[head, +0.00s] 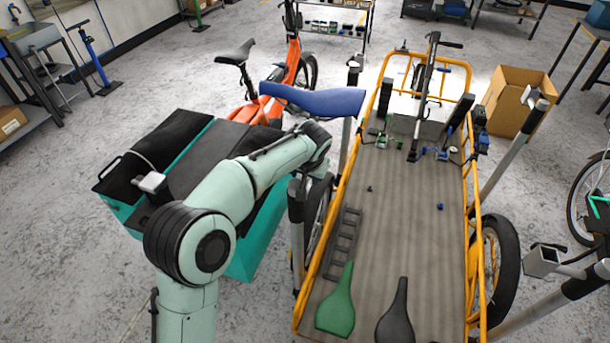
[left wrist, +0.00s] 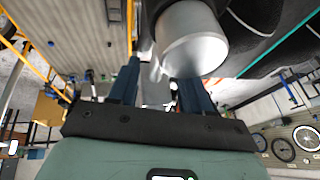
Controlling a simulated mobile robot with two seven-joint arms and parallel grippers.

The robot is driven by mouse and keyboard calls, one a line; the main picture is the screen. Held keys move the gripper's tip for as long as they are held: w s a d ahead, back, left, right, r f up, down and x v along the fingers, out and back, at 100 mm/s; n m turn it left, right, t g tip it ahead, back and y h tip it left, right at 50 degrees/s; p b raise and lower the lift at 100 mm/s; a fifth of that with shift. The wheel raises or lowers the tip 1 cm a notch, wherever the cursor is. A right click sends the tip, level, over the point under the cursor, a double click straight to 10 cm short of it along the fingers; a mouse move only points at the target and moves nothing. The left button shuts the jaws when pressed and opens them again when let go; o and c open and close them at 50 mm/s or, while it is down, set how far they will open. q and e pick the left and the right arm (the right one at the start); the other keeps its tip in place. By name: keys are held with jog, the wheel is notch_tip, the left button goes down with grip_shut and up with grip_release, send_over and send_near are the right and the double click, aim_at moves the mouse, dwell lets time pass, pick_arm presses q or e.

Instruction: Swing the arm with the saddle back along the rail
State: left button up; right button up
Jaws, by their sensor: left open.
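A blue saddle (head: 315,100) is raised beside the left side of the yellow cargo bike, its wide end to the right. The arm bearing it is mostly hidden in the head view. The bike's yellow rail (head: 335,205) runs along the left edge of its bed. My left arm reaches up to just below the saddle; its gripper is hidden there by my wrist. In the left wrist view my left gripper (left wrist: 160,88) has its two dark fingers apart. A silver cylinder (left wrist: 192,42) is close by the fingers; contact cannot be told. My right gripper is not in view.
Grey posts (head: 297,225) stand along the bed's left side, with more on the right. Green (head: 338,305) and black (head: 393,312) saddles lie on the bed (head: 405,220). A teal-and-black box (head: 245,250) and an orange bike (head: 292,60) are to the left.

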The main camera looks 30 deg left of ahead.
pick_arm(q)
jog(key=p+v, duration=0.1)
jog(key=v, duration=1)
jog(key=shift+r, duration=0.15)
jog(key=shift+s, duration=0.1)
